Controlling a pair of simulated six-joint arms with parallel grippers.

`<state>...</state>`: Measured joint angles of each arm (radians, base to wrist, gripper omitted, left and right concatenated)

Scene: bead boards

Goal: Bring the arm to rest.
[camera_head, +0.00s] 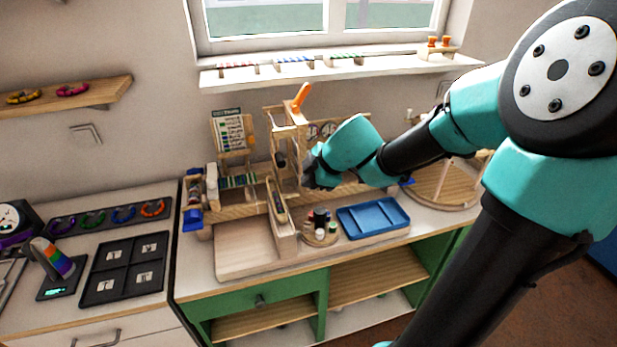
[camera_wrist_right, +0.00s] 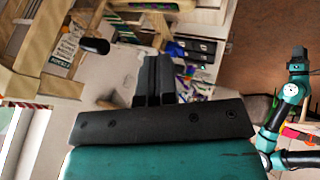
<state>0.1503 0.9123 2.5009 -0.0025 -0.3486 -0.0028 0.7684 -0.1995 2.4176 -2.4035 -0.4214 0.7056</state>
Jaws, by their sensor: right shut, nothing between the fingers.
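My right gripper (camera_head: 308,180) hangs over the workbench, in front of the wooden rack and above the round bead stand. In the right wrist view its two dark fingers (camera_wrist_right: 154,78) are pressed together with nothing between them. My right arm reaches in from the right of the head view, its forearm sloping down to the left. The gripper is small and partly merged with the dark wrist in the head view. My left gripper does not show in the head view.
A wooden rack (camera_head: 290,118) stands close behind the gripper. A blue tray (camera_head: 373,218), a round stand with small pots (camera_head: 320,232) and a pale wooden tray (camera_head: 243,252) are on the bench. A black sectioned board (camera_head: 125,268) lies left. A teal arm (camera_wrist_right: 290,95) shows far off.

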